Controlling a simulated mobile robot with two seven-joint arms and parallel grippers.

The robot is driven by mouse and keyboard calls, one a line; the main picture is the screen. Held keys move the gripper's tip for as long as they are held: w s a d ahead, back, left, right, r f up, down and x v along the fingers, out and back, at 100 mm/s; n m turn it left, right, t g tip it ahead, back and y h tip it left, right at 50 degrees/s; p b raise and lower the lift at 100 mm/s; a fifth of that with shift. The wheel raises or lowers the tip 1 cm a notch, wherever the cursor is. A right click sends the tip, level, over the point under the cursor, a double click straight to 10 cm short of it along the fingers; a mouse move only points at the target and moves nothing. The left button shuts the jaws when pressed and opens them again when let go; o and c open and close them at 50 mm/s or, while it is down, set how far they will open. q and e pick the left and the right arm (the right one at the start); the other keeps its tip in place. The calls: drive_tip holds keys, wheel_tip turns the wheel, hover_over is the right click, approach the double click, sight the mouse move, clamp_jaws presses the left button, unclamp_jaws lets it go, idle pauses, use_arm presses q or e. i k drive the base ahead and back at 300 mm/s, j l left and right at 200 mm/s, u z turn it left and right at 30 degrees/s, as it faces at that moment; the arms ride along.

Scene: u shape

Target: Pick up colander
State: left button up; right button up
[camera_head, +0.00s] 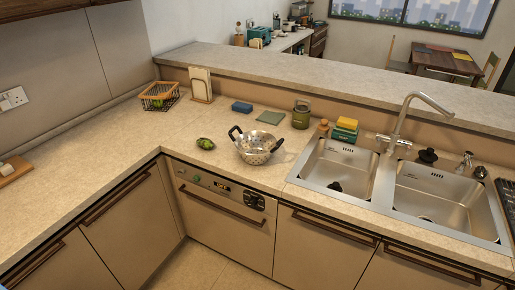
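The colander (256,154) is a silver metal bowl with small holes and two dark handles. It stands upright on the beige counter, above the dishwasher front and left of the sink. Something clear or shiny seems to lie inside it, but I cannot tell what. Neither of my grippers shows in the head view.
A green vegetable (206,143) lies left of the colander. The left counter (75,165) is mostly clear.

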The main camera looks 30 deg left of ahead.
sight(255, 147)
drive_tip(key=u, duration=1.2)
